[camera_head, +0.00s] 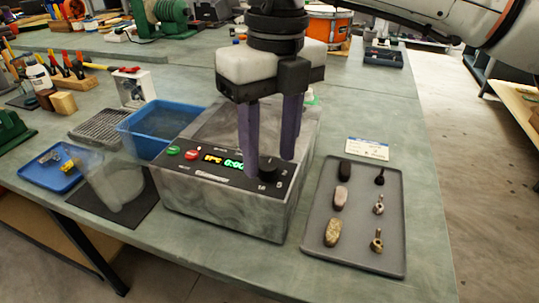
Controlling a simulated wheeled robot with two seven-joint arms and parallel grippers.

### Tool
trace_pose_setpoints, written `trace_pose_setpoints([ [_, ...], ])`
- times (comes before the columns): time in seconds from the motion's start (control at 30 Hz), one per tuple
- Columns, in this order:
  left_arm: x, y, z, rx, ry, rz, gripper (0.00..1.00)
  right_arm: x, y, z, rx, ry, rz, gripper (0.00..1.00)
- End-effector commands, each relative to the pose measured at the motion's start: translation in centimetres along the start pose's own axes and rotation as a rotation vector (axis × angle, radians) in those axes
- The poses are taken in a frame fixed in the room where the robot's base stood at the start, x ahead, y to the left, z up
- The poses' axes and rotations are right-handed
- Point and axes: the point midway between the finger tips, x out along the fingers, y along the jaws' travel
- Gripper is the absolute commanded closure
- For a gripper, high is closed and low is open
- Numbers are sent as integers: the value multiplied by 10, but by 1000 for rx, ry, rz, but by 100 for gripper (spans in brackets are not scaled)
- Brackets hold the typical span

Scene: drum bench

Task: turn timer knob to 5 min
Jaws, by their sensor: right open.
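The timer box (200,207) is a grey marbled box with a black sloped control panel, standing on the bench. The panel has a green button (173,151), a red button (191,154) and a lit display (222,160) with orange and green digits. The black timer knob (268,172) is at the panel's right, with small white marks around it. My right gripper (269,168) points down over the knob, its two purple fingers apart. One finger is left of the knob and one right; I cannot tell whether they touch it. My left gripper is not in view.
A grey tray (318,232) with several small stones and metal parts lies right of the box. A label card (367,148) lies behind the grey tray.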

Motion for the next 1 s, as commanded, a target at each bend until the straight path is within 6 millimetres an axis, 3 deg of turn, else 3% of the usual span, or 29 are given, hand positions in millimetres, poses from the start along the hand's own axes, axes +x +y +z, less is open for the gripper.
trace_pose_setpoints([
  [0.13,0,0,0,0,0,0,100,11,0,0,0,1,0,57],
  [0.43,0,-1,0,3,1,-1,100,13,0,0,0,0,1,57],
  [0.67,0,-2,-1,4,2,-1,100,13,0,0,0,0,1,96],
  [1.0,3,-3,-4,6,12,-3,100,14,0,0,42,-2,2,98],
])
